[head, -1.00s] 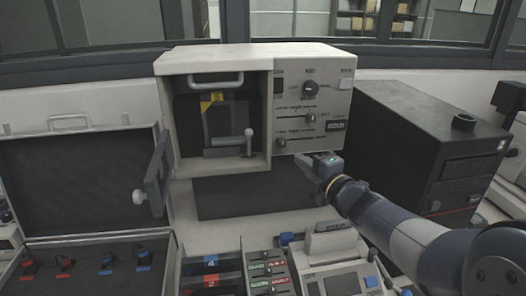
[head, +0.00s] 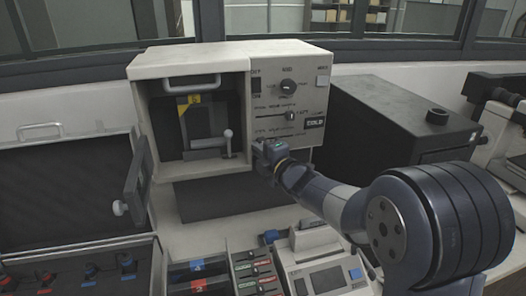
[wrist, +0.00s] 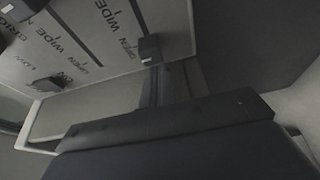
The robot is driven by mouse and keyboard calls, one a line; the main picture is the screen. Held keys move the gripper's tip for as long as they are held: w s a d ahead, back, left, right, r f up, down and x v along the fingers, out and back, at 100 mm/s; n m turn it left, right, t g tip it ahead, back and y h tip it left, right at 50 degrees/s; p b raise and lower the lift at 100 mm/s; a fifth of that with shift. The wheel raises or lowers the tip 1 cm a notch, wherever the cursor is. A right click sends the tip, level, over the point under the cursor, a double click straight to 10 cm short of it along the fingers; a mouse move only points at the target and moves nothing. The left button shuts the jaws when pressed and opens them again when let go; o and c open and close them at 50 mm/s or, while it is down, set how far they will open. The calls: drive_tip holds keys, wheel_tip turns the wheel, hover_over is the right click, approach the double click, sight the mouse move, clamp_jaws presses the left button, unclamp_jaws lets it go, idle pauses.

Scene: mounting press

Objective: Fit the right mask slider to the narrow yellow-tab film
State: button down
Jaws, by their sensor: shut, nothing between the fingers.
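The film with the yellow tab (head: 191,100) stands upright inside the open bay of the beige press (head: 150,62). The press's control panel (head: 310,80) carries two horizontal sliders. The upper slider's knob (head: 290,116) sits to the right of its track. The lower slider's knob is hard to make out behind my gripper (head: 264,152), which is at the panel's lower left. My gripper is shut and empty. The wrist view shows the panel tilted, with WIDE and OPEN lettering and dark knobs, one (wrist: 149,48) just above my fingers. I cannot tell whether they touch it.
The bay door (head: 138,180) stands open to the left, and a small lever (head: 228,140) rises at the bay's right. A black case (head: 405,115) is close on the panel's right. A label printer (head: 315,240) and several coloured holders (head: 255,275) stand below.

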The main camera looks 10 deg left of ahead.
idle(0.3)
drive_tip(key=w+d, duration=0.3)
drive_tip(key=d, duration=0.4)
drive_tip(key=shift+w, duration=0.3)
drive_tip(key=shift+d, duration=0.1)
